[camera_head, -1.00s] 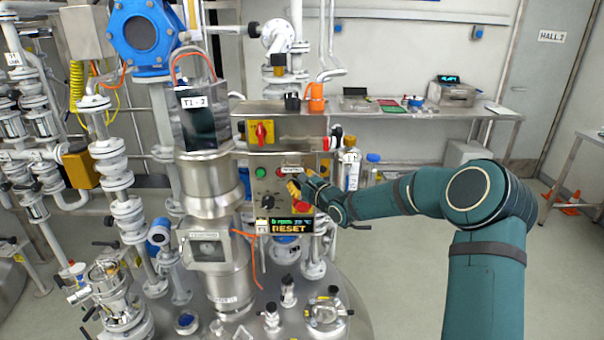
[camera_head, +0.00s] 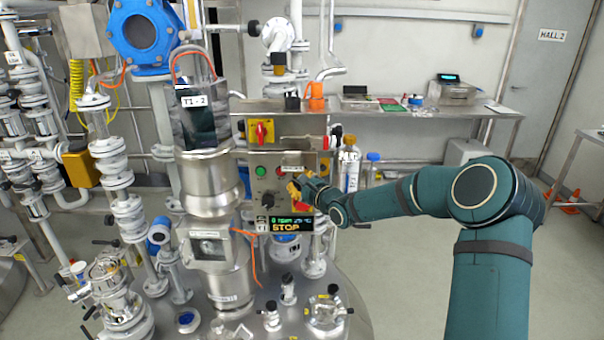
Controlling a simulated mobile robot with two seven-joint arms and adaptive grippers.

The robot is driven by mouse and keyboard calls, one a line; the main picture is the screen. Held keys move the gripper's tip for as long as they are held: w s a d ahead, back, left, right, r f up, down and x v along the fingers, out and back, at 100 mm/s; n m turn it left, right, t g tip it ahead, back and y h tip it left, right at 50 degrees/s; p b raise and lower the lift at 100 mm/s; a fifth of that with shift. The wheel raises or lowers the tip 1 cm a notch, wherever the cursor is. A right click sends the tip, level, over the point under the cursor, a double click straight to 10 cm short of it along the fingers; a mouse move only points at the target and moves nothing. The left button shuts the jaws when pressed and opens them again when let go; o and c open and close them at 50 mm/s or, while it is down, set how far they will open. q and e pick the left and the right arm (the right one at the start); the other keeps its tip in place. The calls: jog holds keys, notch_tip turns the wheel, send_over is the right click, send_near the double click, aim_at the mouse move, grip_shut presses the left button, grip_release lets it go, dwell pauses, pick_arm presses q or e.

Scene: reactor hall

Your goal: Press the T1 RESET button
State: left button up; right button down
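The steel control box (camera_head: 258,205) stands on the reactor, right of the tall vessel marked T1-2. It has a green button (camera_head: 261,171), a red button (camera_head: 284,171) and a black knob (camera_head: 268,200). A small white label (camera_head: 293,168), too small to read, sits at its right side. My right gripper (camera_head: 295,188) is at the panel just below this label, yellow fingertips toward the box. It hides whatever is under the label, and I cannot tell whether it touches. Its opening is unclear. The display (camera_head: 285,225) below reads STOP in amber. My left gripper is out of view.
A red-and-yellow switch (camera_head: 261,131) and an orange cap (camera_head: 316,95) sit above the panel. Pipes and valves crowd the left. A steel bench (camera_head: 400,122) runs along the back wall. The floor on the right is mostly clear.

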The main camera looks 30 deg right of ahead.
dwell(0.3)
jog(key=s, duration=0.1)
jog(key=s+a, duration=0.1)
jog(key=s, duration=0.1)
jog(key=s+a, duration=0.1)
jog(key=shift+s+a+b, duration=0.1)
jog(key=shift+s+b, duration=0.15)
jog(key=shift+b, duration=0.1)
dwell(0.6)
jog(key=s+a+f+n+g+y, duration=0.1)
jog(key=s+a+f+n+g, duration=0.5)
jog(key=f, duration=0.5)
jog(key=s+a+f+n+g, duration=0.1)
jog(key=s+a+f+n, duration=0.3)
jog(key=a+f, duration=0.55)
jog(key=s+a+f+n+g+b, duration=0.1)
jog(key=s+f+n+g, duration=0.3)
jog(key=s, duration=0.6)
jog(key=s+a+f+n+g, duration=0.3)
jog(key=s+f+n, duration=0.5)
jog(key=s+f, duration=0.3)
jog(key=shift+a+g+b, duration=0.35)
jog(key=shift+a+g, duration=0.05)
jog(key=shift+a, duration=0.25)
